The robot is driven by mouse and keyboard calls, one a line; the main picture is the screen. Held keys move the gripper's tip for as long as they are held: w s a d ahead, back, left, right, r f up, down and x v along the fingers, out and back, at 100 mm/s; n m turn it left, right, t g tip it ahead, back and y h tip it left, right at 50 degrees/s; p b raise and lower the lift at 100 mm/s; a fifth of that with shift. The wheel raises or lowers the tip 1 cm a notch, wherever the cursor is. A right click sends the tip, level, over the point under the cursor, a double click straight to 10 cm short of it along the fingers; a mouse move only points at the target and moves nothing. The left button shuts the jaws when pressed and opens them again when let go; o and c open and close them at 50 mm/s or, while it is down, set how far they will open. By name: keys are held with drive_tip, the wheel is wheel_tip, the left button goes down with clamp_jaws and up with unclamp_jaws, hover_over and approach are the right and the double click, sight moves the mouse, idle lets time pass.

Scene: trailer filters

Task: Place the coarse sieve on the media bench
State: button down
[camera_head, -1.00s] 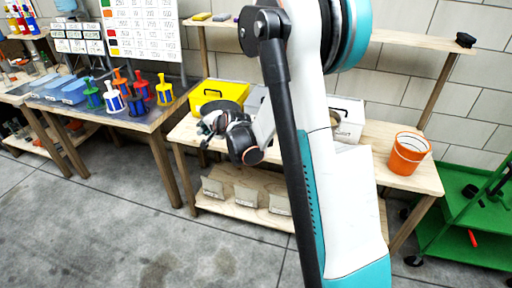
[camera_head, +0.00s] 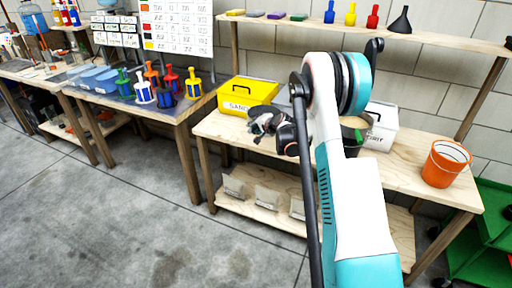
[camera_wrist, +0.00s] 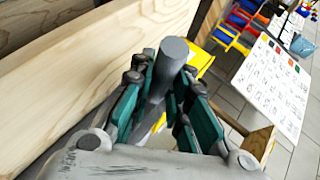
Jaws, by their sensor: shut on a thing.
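My gripper (camera_wrist: 172,105) is shut on a grey cylindrical handle (camera_wrist: 174,52) in the wrist view. In the head view my gripper (camera_head: 266,126) is small and dark, beside a dark rounded piece (camera_head: 262,111) that looks like part of the coarse sieve. The sieve's mesh and full outline cannot be made out. The media bench (camera_head: 228,128) is the wooden bench in the middle, with my arm in front of it. The gripper and sieve show over its left part, just right of the yellow box; whether the sieve touches the top cannot be told.
On the bench stand a yellow SAND box (camera_head: 240,92), a white box (camera_head: 384,128), a dark bucket (camera_head: 352,148) partly behind my arm, and an orange bucket (camera_head: 444,164). Pale bins (camera_head: 270,199) sit on its lower shelf. A green cart (camera_head: 480,235) is right.

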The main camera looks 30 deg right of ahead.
wheel_tip(320, 180, down, 9)
drive_tip(key=b, duration=0.2)
drive_tip(key=shift+r+b, duration=0.15)
drive_tip(key=shift+b, duration=0.2)
drive_tip(key=c, duration=1.5)
unclamp_jaws()
drive_tip(key=shift+c, duration=0.2)
drive_tip(key=p+v, duration=0.4)
drive_tip(key=v, duration=0.8)
